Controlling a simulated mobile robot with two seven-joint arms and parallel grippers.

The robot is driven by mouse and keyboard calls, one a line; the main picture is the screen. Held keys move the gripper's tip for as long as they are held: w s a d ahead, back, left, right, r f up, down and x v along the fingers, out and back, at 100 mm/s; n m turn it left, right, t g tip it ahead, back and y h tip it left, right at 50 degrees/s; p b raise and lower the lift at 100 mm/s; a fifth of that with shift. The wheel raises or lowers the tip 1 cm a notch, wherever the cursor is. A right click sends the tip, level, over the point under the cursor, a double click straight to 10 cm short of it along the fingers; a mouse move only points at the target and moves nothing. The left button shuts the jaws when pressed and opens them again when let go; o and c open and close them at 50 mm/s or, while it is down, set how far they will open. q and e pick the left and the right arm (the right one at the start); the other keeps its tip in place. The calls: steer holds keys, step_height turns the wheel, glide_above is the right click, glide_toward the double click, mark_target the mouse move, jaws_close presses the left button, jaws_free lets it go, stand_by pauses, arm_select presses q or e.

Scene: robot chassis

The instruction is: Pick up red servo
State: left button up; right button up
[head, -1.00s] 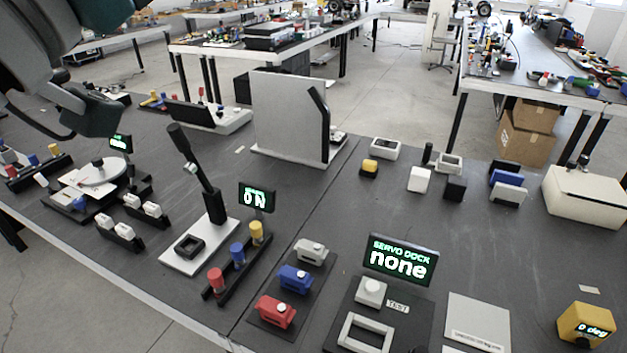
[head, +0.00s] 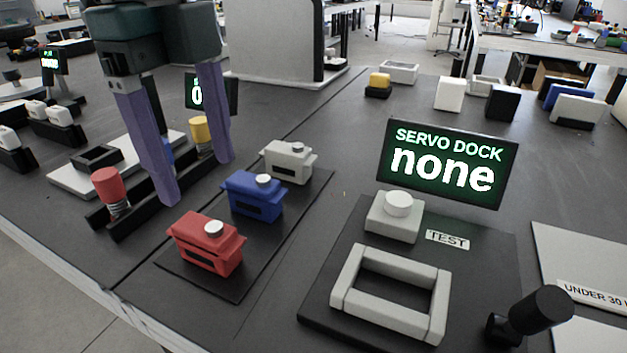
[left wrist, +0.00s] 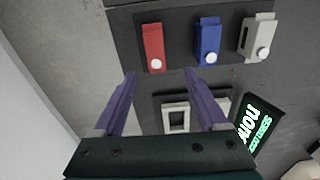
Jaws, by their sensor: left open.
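The red servo (head: 207,243) lies on a dark mat at the front, nearest the table's front edge of three servos in a row. It also shows in the left wrist view (left wrist: 153,45), ahead of the fingers and closer to the left one. My left gripper (head: 199,182) is open and empty, its two purple fingers pointing down, behind and left of the red servo in the head view. In the left wrist view its fingertips (left wrist: 160,73) are apart with nothing between them. My right gripper is not in view.
A blue servo (head: 252,195) and a grey servo (head: 289,161) sit beside the red one. A servo dock sign (head: 447,164) reads "none" behind a pale rectangular frame (head: 392,292). Red and yellow capped posts (head: 110,190) stand close to the left gripper.

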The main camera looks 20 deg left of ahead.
mark_target(202, 226)
arm_select(q)
steer(key=shift+a+f, duration=0.4)
steer(key=f, duration=0.3)
steer(key=f+b, duration=0.1)
steer(key=f, duration=0.2)
steer(key=f+b, duration=0.1)
steer(key=f, duration=0.2)
steer(key=shift+s+a+f, duration=0.1)
steer(key=shift+s+f, duration=0.05)
steer(key=shift+s, duration=0.1)
jaws_close()
